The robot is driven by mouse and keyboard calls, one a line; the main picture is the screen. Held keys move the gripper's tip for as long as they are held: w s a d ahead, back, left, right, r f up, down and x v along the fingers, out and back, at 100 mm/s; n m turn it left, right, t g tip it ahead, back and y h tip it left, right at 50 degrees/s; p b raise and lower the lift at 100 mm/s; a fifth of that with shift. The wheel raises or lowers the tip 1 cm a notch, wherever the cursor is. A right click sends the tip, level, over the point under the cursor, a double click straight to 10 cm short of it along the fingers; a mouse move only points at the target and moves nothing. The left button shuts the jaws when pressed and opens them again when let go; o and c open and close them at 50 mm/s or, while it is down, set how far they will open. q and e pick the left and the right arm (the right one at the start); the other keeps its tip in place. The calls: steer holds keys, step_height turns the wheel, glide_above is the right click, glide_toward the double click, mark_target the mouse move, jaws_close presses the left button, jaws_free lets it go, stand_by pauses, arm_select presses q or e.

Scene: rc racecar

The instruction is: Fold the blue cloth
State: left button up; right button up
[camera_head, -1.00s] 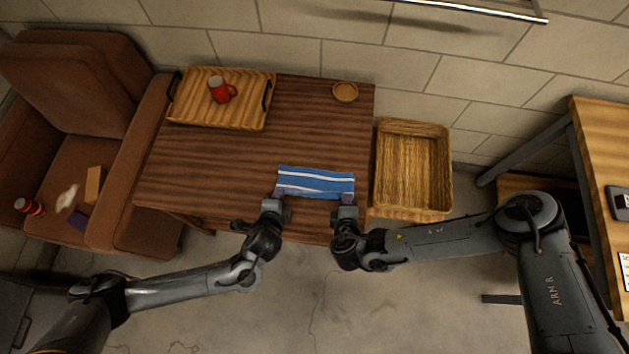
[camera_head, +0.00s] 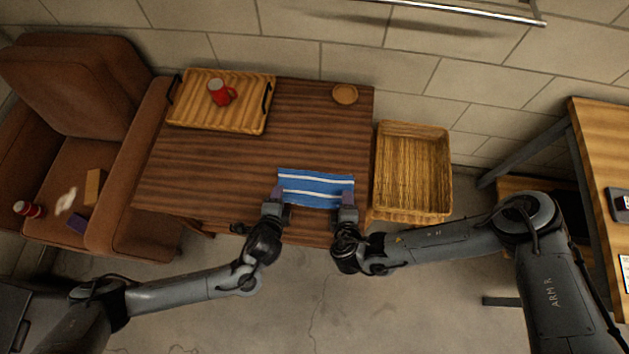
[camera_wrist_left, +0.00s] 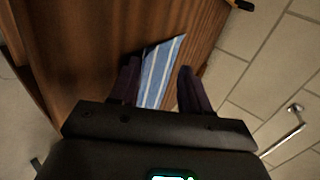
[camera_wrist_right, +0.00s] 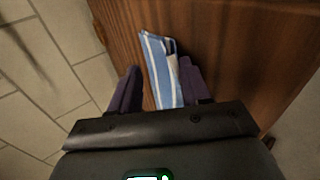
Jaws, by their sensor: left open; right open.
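The blue cloth (camera_head: 316,187) with white stripes lies as a wide strip near the front edge of the wooden table. My left gripper (camera_head: 277,194) is open at the cloth's front left corner. In the left wrist view the cloth (camera_wrist_left: 158,75) shows between its parted fingers (camera_wrist_left: 155,88). My right gripper (camera_head: 346,196) is open at the front right corner. In the right wrist view the cloth (camera_wrist_right: 160,65) lies between its parted fingers (camera_wrist_right: 158,88), with an edge turned over there. Whether the fingers touch the cloth cannot be told.
The table (camera_head: 230,165) is clear left of the cloth. A wooden tray (camera_head: 190,112) with a red mug (camera_head: 217,92) sits at the back left, a small round dish (camera_head: 345,94) at the back right. A wicker basket (camera_head: 412,215) stands right of the table, a brown armchair (camera_head: 125,215) left.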

arm_select(q)
steer(key=s+r, duration=0.6)
steer(key=r, duration=0.3)
arm_select(e)
steer(key=s+r, duration=0.6)
steer(key=r, duration=0.3)
